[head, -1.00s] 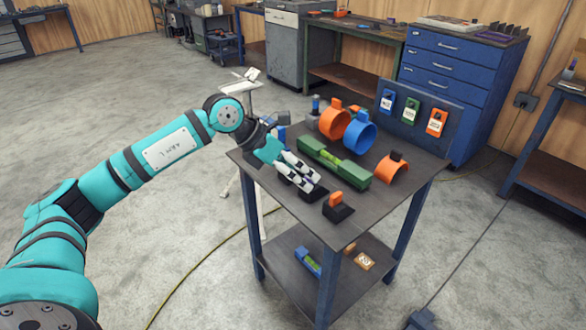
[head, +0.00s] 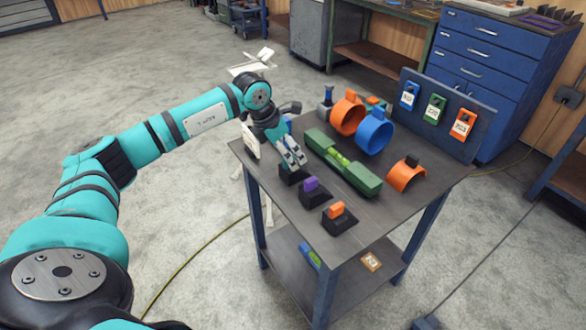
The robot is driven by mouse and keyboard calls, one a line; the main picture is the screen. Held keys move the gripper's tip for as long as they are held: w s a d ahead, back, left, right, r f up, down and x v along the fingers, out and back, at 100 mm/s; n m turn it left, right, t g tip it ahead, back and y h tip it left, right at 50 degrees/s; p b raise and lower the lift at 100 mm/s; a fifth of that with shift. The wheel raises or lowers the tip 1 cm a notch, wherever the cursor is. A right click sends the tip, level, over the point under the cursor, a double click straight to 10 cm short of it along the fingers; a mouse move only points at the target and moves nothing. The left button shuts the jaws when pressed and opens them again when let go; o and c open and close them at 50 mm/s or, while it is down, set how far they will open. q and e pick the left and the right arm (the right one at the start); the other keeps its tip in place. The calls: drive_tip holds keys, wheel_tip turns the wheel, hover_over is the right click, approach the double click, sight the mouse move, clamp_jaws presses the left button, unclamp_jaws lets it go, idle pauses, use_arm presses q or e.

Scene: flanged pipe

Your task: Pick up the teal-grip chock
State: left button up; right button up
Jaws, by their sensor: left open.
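A row of black chocks stands along the near left part of the table top. One has an orange grip (head: 338,212) and one a purple grip (head: 311,184). A third black chock (head: 290,178) is at the far end of the row. Its grip is hidden behind my left gripper, so I cannot see its colour. My left gripper (head: 293,161) is open, pointing down right over this third chock. I cannot tell whether its fingers are around the grip. My right gripper is not in view.
A green level-like block (head: 361,179) lies just right of the chocks. Behind it stand orange (head: 347,117) and blue (head: 374,132) rings, with an orange half-ring (head: 405,176) at right. A panel with tags (head: 433,108) edges the table's back.

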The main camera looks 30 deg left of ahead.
sight(290, 178)
use_arm(q)
drive_tip(key=x, duration=0.3)
drive_tip(key=shift+w+f, duration=0.1)
drive_tip(key=x, duration=0.2)
drive_tip(key=p+x, duration=0.1)
drive_tip(key=x, duration=0.1)
drive_tip(key=shift+w+d+f, duration=0.1)
drive_tip(key=shift+w+f, duration=0.05)
drive_tip(key=shift+w, duration=0.15)
drive_tip(key=shift+f, duration=0.2)
drive_tip(key=shift+w+r, duration=0.1)
drive_tip(key=c, duration=1.4)
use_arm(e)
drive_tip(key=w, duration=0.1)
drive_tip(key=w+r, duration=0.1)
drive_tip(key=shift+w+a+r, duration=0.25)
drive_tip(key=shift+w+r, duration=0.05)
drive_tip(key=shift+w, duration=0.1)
